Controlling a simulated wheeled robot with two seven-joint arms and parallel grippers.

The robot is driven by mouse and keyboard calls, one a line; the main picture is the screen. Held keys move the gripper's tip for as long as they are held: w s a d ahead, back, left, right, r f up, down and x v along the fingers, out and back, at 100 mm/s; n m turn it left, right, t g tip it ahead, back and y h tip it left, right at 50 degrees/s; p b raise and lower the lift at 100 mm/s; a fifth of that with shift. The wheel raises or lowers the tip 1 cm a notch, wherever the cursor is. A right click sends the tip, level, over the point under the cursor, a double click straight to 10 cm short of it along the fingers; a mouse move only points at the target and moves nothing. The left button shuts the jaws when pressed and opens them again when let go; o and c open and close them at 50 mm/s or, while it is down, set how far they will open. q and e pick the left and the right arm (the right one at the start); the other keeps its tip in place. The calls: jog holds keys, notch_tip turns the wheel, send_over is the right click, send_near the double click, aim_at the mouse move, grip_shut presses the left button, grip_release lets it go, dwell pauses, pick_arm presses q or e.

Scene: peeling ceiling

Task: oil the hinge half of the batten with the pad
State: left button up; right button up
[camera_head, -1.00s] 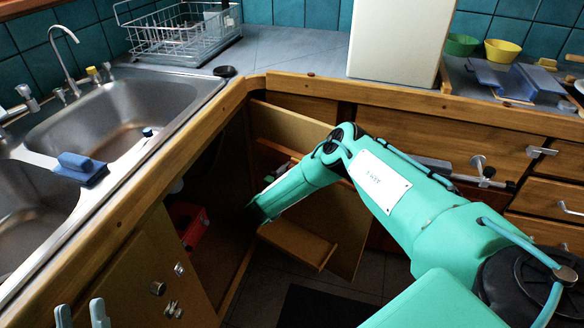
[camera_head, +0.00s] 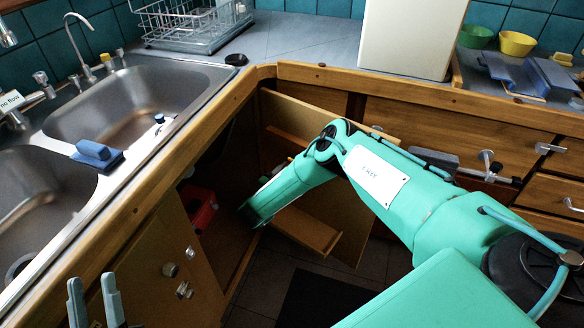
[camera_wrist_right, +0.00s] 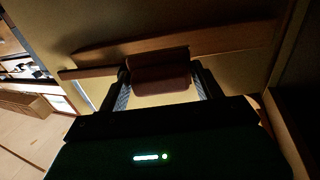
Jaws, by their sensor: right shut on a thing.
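In the right wrist view, my right gripper (camera_wrist_right: 162,92) is shut on the dark red-brown pad (camera_wrist_right: 160,72). The pad overlaps the wooden batten (camera_wrist_right: 228,48), a long strip across a pale panel; I cannot tell whether they touch. In the head view, my teal right arm reaches into the open corner cabinet, and its gripper and the pad are hidden there. The open door panel (camera_head: 352,215) carries wooden strips, one low (camera_head: 306,232) and one higher up. My left gripper (camera_head: 95,300) shows at the bottom left, fingers apart and empty.
A red object (camera_head: 198,208) sits inside the dark cabinet. The wooden counter edge (camera_head: 225,110) runs above the opening. A blue block (camera_head: 96,153) lies on the sink divider. A dish rack (camera_head: 190,25) and a white box (camera_head: 410,40) stand on the counter.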

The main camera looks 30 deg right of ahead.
jog(key=shift+a, duration=0.1)
jog(key=p+v, duration=0.2)
jog(key=v, duration=0.9)
jog(key=shift+a, duration=0.4)
jog(key=shift+s, duration=0.15)
